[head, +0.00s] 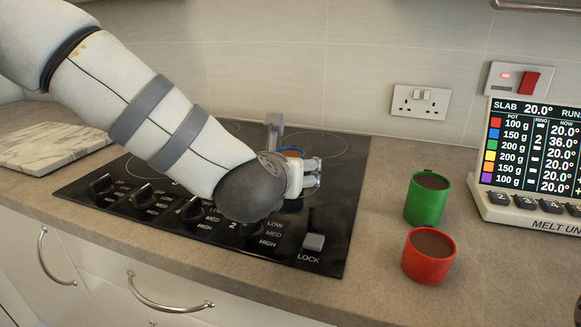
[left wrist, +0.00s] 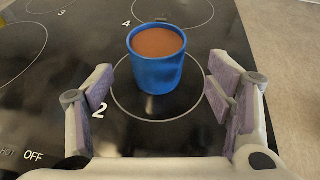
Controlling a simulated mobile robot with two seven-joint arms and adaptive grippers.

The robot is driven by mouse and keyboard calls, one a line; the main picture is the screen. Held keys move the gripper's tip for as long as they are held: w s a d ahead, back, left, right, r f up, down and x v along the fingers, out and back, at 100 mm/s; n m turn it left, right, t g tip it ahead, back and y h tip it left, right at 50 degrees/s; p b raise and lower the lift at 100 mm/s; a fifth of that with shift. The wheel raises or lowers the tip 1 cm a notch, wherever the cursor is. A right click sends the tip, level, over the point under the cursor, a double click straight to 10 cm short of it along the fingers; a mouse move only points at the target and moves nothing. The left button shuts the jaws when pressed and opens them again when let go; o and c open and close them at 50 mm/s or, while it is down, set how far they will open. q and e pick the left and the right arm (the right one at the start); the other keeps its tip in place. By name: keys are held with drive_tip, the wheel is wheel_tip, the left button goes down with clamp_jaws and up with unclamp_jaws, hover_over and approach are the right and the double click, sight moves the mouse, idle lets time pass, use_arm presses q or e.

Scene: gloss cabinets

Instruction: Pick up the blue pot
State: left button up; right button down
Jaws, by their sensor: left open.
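The blue pot (left wrist: 157,75) stands upright on the ring marked 2 in the left wrist view, filled with a brown content. In the head view only a bit of its blue rim (head: 291,150) shows; my left gripper and arm hide the rest. My left gripper (head: 312,172) is at the pot on the hob. In the left wrist view its fingers (left wrist: 160,82) are spread, one to each side of the pot, with the pot ahead of them. No finger clearly touches it. My right gripper is not in view.
The black hob (head: 325,225) has knobs along its front. A green pot (head: 426,203) and a red pot (head: 428,258) stand on the worktop to the right, near a display unit (head: 535,150). A marble board (head: 50,145) lies at left. A tiled wall stands behind.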

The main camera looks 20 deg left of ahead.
use_arm(q)
drive_tip(key=x, duration=0.5)
drive_tip(key=shift+w+a+r, duration=0.1)
drive_tip(key=shift+w+a, duration=0.15)
drive_tip(key=shift+w, duration=0.1)
drive_tip(key=shift+r, duration=0.15)
drive_tip(key=c, duration=1.6)
